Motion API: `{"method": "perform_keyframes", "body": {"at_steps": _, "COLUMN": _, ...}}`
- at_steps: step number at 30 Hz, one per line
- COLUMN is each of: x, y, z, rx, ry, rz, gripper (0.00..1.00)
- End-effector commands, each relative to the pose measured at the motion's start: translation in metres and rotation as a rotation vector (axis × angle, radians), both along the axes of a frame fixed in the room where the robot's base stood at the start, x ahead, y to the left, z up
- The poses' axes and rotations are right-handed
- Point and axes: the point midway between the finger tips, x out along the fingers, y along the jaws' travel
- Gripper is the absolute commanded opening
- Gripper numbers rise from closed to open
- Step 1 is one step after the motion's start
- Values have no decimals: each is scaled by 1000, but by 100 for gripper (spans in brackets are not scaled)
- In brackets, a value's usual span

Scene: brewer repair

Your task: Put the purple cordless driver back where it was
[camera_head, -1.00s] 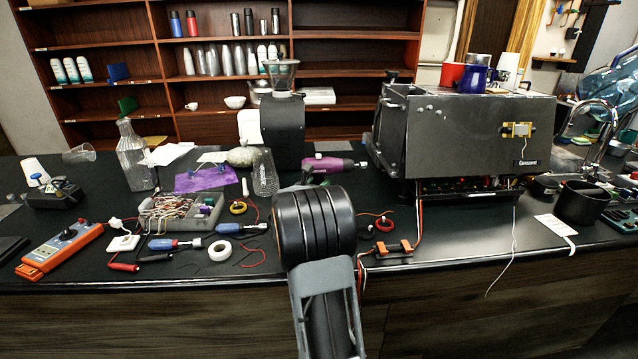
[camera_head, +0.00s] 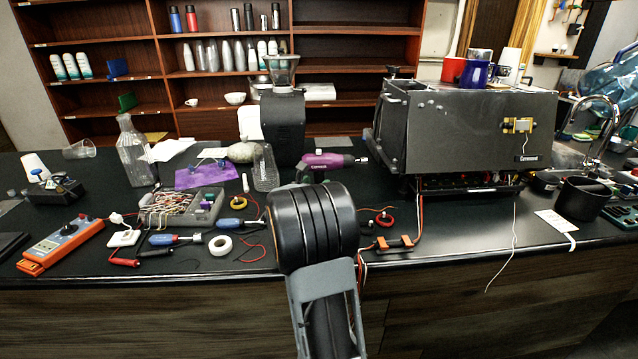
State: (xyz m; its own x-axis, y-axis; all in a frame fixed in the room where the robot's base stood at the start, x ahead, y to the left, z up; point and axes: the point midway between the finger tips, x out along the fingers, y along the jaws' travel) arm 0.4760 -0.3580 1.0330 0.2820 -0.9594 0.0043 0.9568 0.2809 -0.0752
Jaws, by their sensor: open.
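The purple cordless driver (camera_head: 328,160) shows on the black counter, in front of the grinder and left of the coffee machine. Its body lies level and its dark chuck points right, toward the machine. A green part shows at its lower left; the rest of its lower side is hidden behind my arm's thick black joint. My gripper does not show; my own arm covers the place in front of the driver. I cannot tell whether the gripper touches the driver.
The grinder (camera_head: 283,125) and a clear glass vessel (camera_head: 265,168) stand close to the driver. The coffee machine (camera_head: 470,130) is to the right. A purple cloth (camera_head: 203,177), a parts tray (camera_head: 180,207) and several tools crowd the left.

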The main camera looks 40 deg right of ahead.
Motion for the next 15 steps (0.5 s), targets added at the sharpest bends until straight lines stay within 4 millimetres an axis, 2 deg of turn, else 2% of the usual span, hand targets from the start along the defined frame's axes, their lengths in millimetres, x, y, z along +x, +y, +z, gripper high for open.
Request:
{"method": "perform_keyframes", "body": {"at_steps": 1, "x": -2, "y": 11, "z": 0, "rx": -1, "ry": -1, "rz": 4, "gripper": 60}}
{"method": "perform_keyframes", "body": {"at_steps": 6, "x": -12, "y": 43, "z": -1, "rx": -1, "ry": 0, "rz": 4, "gripper": 60}}
{"method": "perform_keyframes", "body": {"at_steps": 15, "x": -23, "y": 81, "z": -1, "rx": 0, "ry": 0, "rz": 2, "gripper": 60}}
